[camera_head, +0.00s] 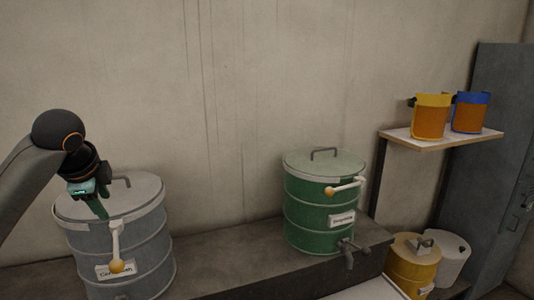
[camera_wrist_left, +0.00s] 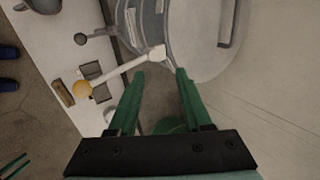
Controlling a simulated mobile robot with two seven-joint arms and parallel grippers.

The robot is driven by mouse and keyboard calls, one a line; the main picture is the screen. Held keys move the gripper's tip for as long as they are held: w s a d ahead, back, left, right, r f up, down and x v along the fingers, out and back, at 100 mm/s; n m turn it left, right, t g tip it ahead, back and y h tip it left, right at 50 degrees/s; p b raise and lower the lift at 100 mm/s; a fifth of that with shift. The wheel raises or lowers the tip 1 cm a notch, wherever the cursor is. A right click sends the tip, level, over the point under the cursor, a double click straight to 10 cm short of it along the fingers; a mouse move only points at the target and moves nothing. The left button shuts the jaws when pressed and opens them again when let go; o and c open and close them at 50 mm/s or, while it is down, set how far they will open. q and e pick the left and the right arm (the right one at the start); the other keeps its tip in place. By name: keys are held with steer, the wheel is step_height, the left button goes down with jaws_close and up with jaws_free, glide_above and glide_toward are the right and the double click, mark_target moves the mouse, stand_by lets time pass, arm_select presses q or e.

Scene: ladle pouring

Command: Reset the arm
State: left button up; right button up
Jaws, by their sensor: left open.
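My left arm comes in from the left in the head view. My left gripper (camera_head: 97,207) hangs fingers down over the grey lidded drum (camera_head: 150,262), near its white lever with a yellow ball end (camera_head: 116,240). In the left wrist view the two green fingers of the gripper (camera_wrist_left: 161,74) are apart with nothing held between them. The drum's lid (camera_wrist_left: 205,50) and the white lever (camera_wrist_left: 130,68) lie beyond the fingertips there. I cannot tell whether the fingers touch the drum.
A green drum (camera_head: 305,215) with a tap stands on the ledge (camera_head: 230,262). A shelf (camera_head: 400,134) holds yellow (camera_head: 431,118) and blue-rimmed (camera_head: 470,113) mugs. Yellow (camera_head: 408,270) and white (camera_head: 452,262) containers stand lower right. The wall before the arm is clear.

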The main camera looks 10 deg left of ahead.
arm_select(q)
steer(key=s+d+f+n+h, duration=0.15)
steer(key=s+d+f, duration=0.25)
steer(key=d+f, duration=0.7)
steer(key=s+d+f+h, duration=0.25)
steer(key=d+f, duration=0.35)
steer(key=f, duration=0.9)
steer(key=s+d+f+n+g, duration=0.1)
steer(key=s+f+n, duration=0.4)
steer(key=s, duration=0.6)
steer(key=s+d+f+n+g, duration=0.15)
steer(key=s+f+n, duration=0.25)
steer(key=s, duration=0.7)
steer(key=w+d+f+t, duration=0.2)
steer(key=f+t, duration=0.1)
steer(key=f, duration=0.2)
steer(key=w+d+f+t+h, duration=0.1)
steer(key=w+d+f+t, duration=0.1)
steer(key=f, duration=0.4)
steer(key=shift+w+d+t+h, duration=0.3)
steer(key=shift+w+t, duration=0.15)
steer(key=shift+w, duration=0.05)
steer(key=shift+a, duration=0.1)
